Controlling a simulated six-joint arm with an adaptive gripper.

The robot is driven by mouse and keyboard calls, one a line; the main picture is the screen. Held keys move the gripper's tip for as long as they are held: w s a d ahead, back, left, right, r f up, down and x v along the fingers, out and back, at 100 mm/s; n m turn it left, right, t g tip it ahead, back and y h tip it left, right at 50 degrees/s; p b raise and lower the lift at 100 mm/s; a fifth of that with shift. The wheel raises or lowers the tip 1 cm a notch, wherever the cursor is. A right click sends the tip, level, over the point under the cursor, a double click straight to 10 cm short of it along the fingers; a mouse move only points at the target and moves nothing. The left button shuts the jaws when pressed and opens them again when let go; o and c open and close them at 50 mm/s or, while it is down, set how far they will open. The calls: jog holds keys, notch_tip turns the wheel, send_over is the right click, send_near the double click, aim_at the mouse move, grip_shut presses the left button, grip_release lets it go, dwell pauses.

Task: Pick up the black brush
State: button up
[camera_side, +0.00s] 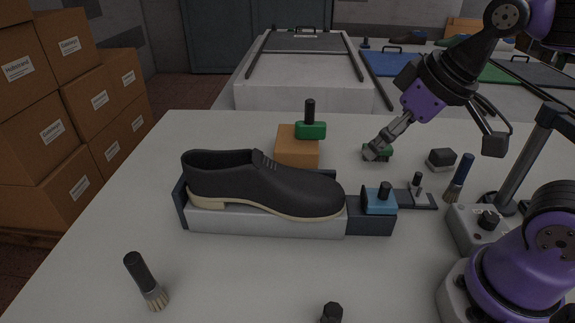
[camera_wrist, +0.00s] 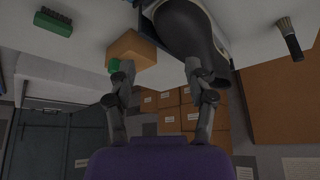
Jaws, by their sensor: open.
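The black brush (camera_side: 146,281) has a black handle and pale bristles and is at the front left of the white table, bristles towards the table. In the side view it leans left; I cannot tell whether it stands or lies. It also shows in the wrist view (camera_wrist: 291,40) at the upper right. My gripper (camera_side: 377,150) is at the right rear, beyond the shoe and far from the brush. In the wrist view my gripper (camera_wrist: 157,74) has its two fingers apart, with nothing held between them.
A dark shoe (camera_side: 255,185) sits on a grey stand mid-table, between my gripper and the brush. An orange block (camera_side: 296,150) with a green-based tool (camera_side: 311,129) is behind it. A blue-handled brush (camera_side: 460,177) is at right. Cardboard boxes (camera_side: 60,110) are stacked left.

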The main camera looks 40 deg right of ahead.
jog(key=w+a+r+n+g+y, duration=0.1)
jog(key=w+a+r+n+y, duration=0.15)
jog(key=w+a, duration=0.4)
jog(key=n+g+y, duration=0.1)
jog(key=n+g, duration=0.3)
jog(key=n, duration=0.8)
send_near(135, 257)
jog(key=f, duration=0.1)
jog(key=shift+m, duration=0.25)
jog(key=x, duration=0.4)
jog(key=shift+w, duration=0.15)
jog(key=x, duration=0.6)
jog(key=shift+a, duration=0.25)
jog(key=shift+t, duration=0.3)
jog(key=shift+c, duration=0.4)
grip_shut()
